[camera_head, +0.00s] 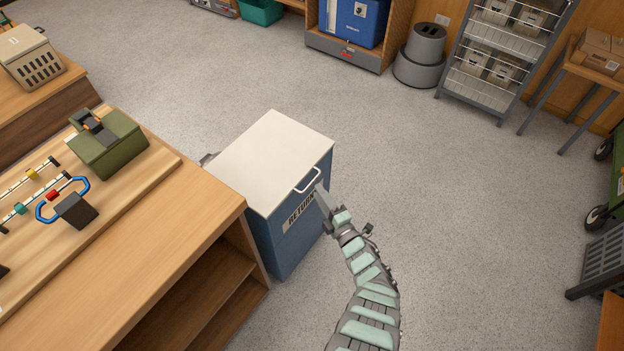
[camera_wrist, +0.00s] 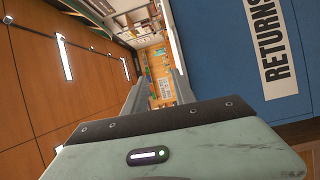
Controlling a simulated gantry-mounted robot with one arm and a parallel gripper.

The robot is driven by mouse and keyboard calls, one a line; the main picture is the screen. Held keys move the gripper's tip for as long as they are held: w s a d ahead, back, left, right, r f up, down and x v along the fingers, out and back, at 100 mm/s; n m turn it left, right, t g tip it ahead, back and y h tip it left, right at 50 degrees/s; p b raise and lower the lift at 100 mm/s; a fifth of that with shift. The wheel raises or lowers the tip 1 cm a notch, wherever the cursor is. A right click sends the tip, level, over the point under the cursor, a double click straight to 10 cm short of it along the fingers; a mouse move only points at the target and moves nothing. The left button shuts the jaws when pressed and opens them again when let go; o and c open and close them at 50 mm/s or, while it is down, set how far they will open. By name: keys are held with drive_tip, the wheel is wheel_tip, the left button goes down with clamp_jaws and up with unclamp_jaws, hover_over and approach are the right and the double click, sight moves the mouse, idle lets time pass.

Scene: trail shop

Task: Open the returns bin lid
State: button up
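The returns bin (camera_head: 285,232) is a blue box with a RETURNS label (camera_head: 300,208) on its front. Its flat cream lid (camera_head: 265,155) is down, with a white loop handle (camera_head: 309,180) at its front right edge. My gripper (camera_head: 319,190) is at the handle, in front of the bin; the head view does not show whether it touches. In the wrist view the two fingers of my gripper (camera_wrist: 160,80) are apart with nothing visible between them. The blue bin front (camera_wrist: 225,50) and its label (camera_wrist: 268,50) fill the right side there.
A wooden counter (camera_head: 130,240) with a green box (camera_head: 108,143) stands close at the bin's left. A grey stepped stool (camera_head: 422,55) and a wire shelf rack (camera_head: 500,50) stand at the back. The floor (camera_head: 480,220) right of the bin is clear.

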sight(311, 182)
drive_tip(key=shift+w+a+f+n+g+h+b, duration=0.15)
drive_tip(key=shift+w+a+f+n+g+b, duration=0.35)
drive_tip(key=shift+w+b, duration=0.7)
drive_tip(key=shift+w+a+f+n+g+h+b, duration=0.15)
drive_tip(key=shift+w+a+f+g+b, duration=0.15)
drive_tip(key=shift+w+a+f+b, duration=0.7)
drive_tip(key=shift+w+a+f+n+g+h+b, duration=0.1)
drive_tip(key=shift+w+f+n+g+b, duration=0.3)
drive_tip(key=shift+w+b, duration=1.05)
drive_tip(key=shift+w, duration=0.15)
drive_tip(key=shift+f, duration=0.1)
clamp_jaws()
drive_tip(key=shift+f, duration=0.1)
